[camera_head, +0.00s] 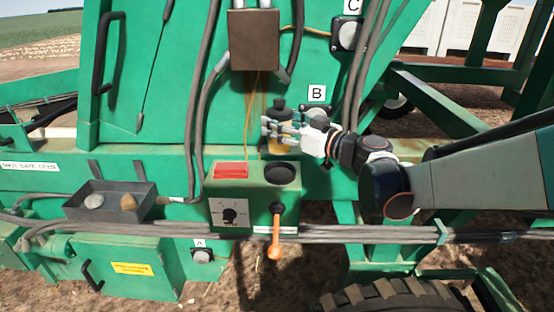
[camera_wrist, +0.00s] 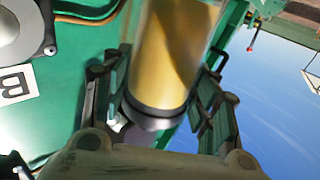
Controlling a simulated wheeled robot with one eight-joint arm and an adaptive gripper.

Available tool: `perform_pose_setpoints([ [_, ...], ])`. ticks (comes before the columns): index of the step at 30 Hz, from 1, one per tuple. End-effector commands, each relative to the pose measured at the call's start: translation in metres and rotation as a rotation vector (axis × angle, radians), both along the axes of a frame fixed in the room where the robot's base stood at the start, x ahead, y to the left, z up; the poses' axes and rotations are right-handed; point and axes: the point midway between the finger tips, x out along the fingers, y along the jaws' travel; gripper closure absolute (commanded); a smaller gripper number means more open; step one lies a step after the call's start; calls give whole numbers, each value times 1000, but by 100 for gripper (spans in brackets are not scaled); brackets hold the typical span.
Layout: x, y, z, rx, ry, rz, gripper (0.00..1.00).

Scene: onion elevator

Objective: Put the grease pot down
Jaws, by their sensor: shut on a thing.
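The grease pot (camera_head: 278,147) is an amber, see-through cylinder with a dark cap, held roughly upright in front of the green machine panel. My gripper (camera_head: 281,129) comes in from the right and is shut around it. In the wrist view the pot (camera_wrist: 172,50) stands between the two fingers of my gripper (camera_wrist: 158,105), with a dark band at its near end. Below the pot in the head view, a green control box (camera_head: 254,212) has a dark round recess (camera_head: 282,174) in its top. A gap between pot and box cannot be judged exactly.
A red rectangle (camera_head: 230,169) lies beside the recess, and a lever with an orange handle (camera_head: 274,248) hangs below. A dark tray (camera_head: 105,214) with two stone-like lumps is at left. Cables (camera_head: 202,110) run close to the pot's left. Round fitting B (camera_head: 318,110) is behind my gripper.

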Motion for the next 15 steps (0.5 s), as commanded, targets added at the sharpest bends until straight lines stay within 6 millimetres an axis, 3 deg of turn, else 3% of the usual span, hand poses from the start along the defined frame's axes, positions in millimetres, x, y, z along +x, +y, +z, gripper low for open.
perform_pose_setpoints([
  [3, 1, 0, -25, 0, 0, -1, 76],
  [15, 1, 0, -64, 0, 0, -2, 76],
])
